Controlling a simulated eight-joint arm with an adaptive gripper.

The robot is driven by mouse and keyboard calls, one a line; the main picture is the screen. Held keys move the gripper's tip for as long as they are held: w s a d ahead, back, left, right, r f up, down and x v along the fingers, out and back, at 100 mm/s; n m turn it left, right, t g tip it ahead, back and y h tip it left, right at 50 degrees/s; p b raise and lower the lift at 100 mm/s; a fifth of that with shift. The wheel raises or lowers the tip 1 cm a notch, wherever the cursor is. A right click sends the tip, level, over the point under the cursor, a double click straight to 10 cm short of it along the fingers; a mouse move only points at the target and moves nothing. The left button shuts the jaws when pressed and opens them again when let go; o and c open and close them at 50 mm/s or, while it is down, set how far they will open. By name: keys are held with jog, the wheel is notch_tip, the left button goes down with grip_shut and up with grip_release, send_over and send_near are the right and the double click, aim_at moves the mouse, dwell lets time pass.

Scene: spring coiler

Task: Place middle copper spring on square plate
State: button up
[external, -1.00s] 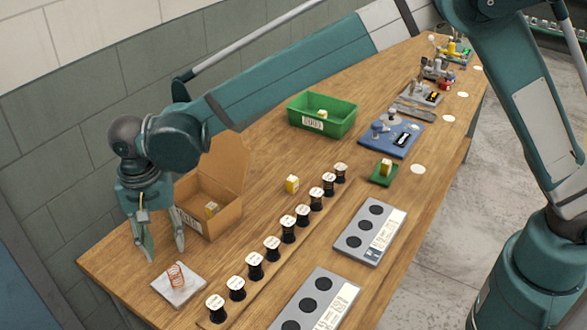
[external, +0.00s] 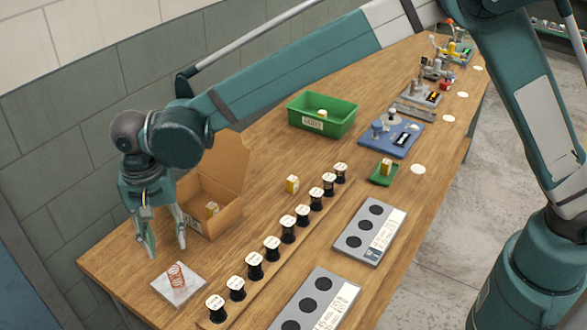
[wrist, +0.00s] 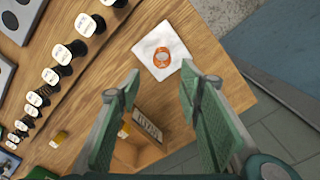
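A copper spring (external: 177,275) stands upright on a square white plate (external: 190,291) at the near left corner of the table. In the wrist view, the spring (wrist: 162,56) is seen from above as an orange ring on the plate (wrist: 147,45). My gripper (external: 167,252) is open and empty, above and just behind the spring, not touching it. In the wrist view, its two fingers (wrist: 160,85) are spread wide with nothing between them. No other copper spring can be made out.
An open cardboard box (external: 225,221) with a small yellow box inside stands close behind my gripper. A row of black spools (external: 255,268) runs along the table. Grey trays (external: 352,242) lie at right, and a green bin (external: 352,116) stands farther back.

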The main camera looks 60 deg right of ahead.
jog(key=s+d+r+n+t, duration=0.1)
jog(key=s+d+r, duration=0.5)
jog(key=d, duration=0.4)
jog(key=s+d+r+n+t+y, duration=0.15)
jog(key=s+d+r, duration=0.25)
jog(key=d+r, duration=0.45)
jog(key=s+d+r+n+t+h, duration=0.1)
jog(key=s+d+r+n, duration=0.1)
jog(key=s+d+r, duration=0.6)
jog(key=s+d+f+n+t, duration=0.2)
jog(key=s+d, duration=0.8)
jog(key=s, duration=0.1)
jog(key=s+d+f+n+t, duration=0.2)
jog(key=s+d+f, duration=0.1)
jog(key=s+d, duration=0.8)
jog(key=shift+f, duration=0.35)
jog(key=shift+f, duration=0.15)
notch_tip(320, 180, down, 5)
jog(key=b, duration=0.4)
jog(key=shift+r+b, duration=0.2)
jog(key=shift+b, duration=0.2)
